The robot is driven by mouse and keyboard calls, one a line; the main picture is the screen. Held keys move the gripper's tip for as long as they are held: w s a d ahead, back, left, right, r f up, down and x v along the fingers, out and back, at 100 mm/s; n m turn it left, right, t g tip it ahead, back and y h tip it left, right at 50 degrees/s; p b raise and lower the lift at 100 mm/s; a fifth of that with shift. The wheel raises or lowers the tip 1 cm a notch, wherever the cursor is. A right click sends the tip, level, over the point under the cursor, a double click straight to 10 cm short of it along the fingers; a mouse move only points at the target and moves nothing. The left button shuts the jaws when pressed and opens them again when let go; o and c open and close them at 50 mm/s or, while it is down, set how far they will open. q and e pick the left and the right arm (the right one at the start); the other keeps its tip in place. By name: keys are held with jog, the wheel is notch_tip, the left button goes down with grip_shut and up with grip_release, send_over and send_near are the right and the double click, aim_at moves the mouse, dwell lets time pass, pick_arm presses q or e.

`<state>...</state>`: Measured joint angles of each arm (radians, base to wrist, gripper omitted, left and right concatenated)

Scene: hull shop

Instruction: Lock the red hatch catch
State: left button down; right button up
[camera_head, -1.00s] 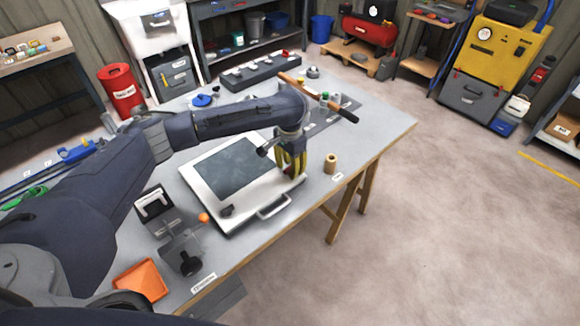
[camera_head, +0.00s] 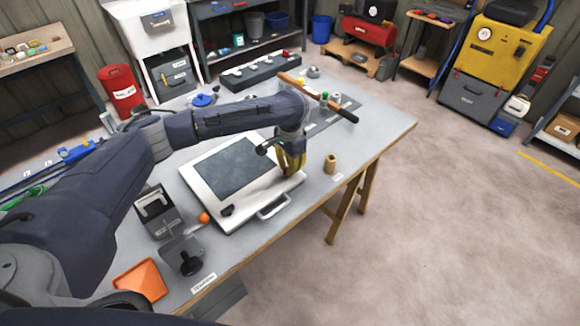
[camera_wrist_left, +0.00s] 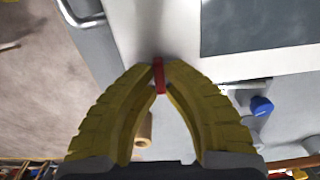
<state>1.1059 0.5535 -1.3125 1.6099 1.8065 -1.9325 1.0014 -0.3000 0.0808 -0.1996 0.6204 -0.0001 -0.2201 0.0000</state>
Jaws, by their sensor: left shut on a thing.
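The hatch is a white panel (camera_head: 202,186) with a dark window (camera_head: 238,167), lying on the grey workbench. A bar handle (camera_head: 273,207) is on its near edge. The red catch (camera_wrist_left: 158,72) shows as a narrow red bar in the left wrist view, beside the white hatch frame (camera_wrist_left: 180,25). My left gripper (camera_head: 290,168) points down at the hatch's right end. In the wrist view its yellow fingers (camera_wrist_left: 158,78) are closed on the red catch, one on each side. In the head view the catch is hidden by the fingers. My right gripper is not in view.
A wooden spool (camera_head: 330,163) stands right of the hatch. A long wooden-handled tool (camera_head: 310,93) lies behind my gripper. A black catch (camera_head: 226,210) is on the hatch's near left corner. An orange tray (camera_head: 140,283) and a black-knobbed fixture (camera_head: 185,256) are at the near left.

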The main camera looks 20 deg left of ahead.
pick_arm(q)
jog(key=m, duration=0.8)
jog(key=shift+s+d+m, duration=0.1)
jog(key=shift+m, duration=0.2)
jog(key=m, duration=0.4)
jog(key=shift+s, duration=0.1)
jog(key=shift+s+m, duration=0.1)
jog(key=shift+m, duration=2.2)
jog(key=c, duration=1.5)
grip_release()
jog(key=shift+r, duration=6)
